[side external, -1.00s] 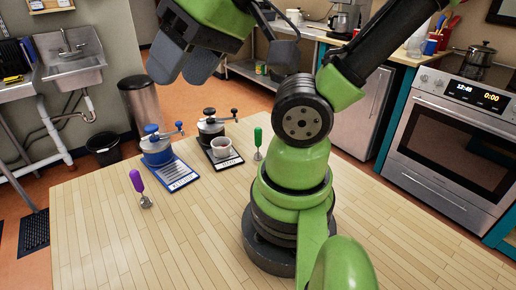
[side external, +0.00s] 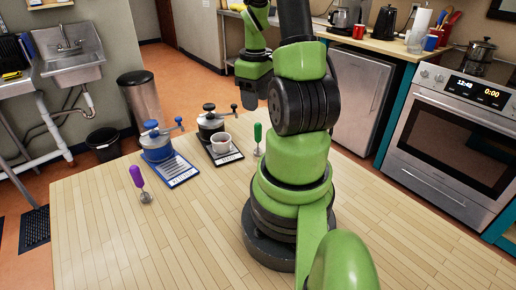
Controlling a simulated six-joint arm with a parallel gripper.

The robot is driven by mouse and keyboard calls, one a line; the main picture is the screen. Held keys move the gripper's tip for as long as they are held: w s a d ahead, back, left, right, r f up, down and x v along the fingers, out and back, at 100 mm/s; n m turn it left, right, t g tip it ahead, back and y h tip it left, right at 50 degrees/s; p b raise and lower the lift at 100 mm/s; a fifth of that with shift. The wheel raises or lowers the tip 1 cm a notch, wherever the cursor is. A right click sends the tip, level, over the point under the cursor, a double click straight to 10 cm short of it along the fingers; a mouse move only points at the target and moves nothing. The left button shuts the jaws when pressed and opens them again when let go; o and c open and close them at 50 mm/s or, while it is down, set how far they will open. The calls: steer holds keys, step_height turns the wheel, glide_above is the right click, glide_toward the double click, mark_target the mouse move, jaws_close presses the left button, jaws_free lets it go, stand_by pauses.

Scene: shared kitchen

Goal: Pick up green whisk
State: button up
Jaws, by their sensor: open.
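The green whisk (side external: 258,134) stands upright on the wooden table, handle up, just left of my arm's base. Its lower metal end is small and hard to make out. My gripper (side external: 254,96) is open, pointing down, above the whisk and apart from it. Its dark fingers show partly, close to my arm links. Nothing shows between the fingers.
The table's front left is clear.

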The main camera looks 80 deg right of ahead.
mark_target(258, 124)
steer(key=f, duration=0.4)
steer(key=shift+s+d+f, duration=0.1)
steer(key=shift+s+f, duration=0.15)
steer(key=shift+s, duration=0.05)
steer(key=shift+w+f, duration=0.1)
steer(key=shift+f, duration=2.85)
jaws_close()
